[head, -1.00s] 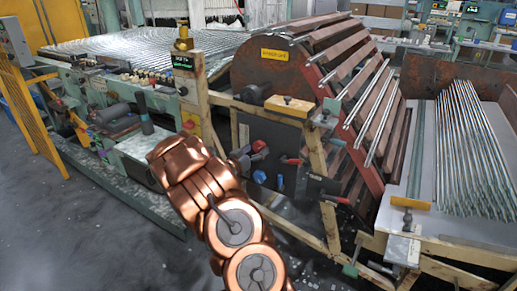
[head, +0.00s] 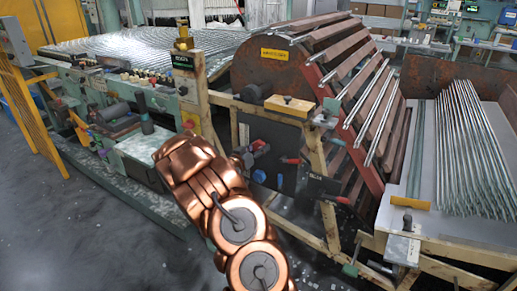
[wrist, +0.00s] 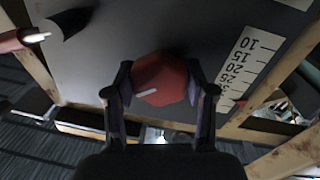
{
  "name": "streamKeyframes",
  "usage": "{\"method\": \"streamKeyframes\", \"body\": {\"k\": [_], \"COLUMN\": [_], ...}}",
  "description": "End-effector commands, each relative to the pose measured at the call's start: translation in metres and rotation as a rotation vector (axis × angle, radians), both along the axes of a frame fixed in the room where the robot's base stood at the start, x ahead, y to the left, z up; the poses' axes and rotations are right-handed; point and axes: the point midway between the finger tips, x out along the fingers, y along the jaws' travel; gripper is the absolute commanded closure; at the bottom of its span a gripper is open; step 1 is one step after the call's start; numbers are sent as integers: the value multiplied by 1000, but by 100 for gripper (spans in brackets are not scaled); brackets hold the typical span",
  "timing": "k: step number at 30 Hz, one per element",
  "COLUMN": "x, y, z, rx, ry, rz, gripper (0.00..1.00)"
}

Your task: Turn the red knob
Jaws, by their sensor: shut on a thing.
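The red knob (wrist: 162,72) is faceted and sits on a grey panel (wrist: 205,40) in the wrist view. A short white mark shows on its face, pointing to the lower left. My gripper (wrist: 160,88) has one dark finger on each side of the knob and is shut on it. A white scale strip (wrist: 238,68) with black numbers, 10, 15, 20 and on, lies on the panel right of the knob. In the head view my copper arm shows, and I cannot make out the fingers or the held knob there.
A wooden frame edges the panel, with a beam (wrist: 285,158) at the lower right of the wrist view. In the head view, a large slatted drum (head: 262,70) and a rack of glass tubes (head: 470,130) stand to the right.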

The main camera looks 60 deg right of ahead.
Motion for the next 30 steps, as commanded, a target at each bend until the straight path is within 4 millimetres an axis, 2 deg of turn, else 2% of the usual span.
{"method": "streamKeyframes", "body": {"k": [1, 6, 17, 30], "x": [0, 0, 0, 0], "y": [0, 0, 1, 1], "z": [0, 0, -3, -4], "rx": [0, 0, 5, 16], "ry": [0, 0, -56, -351], "rz": [0, 0, 0, -1], "gripper": [64, 80, 80, 80]}}
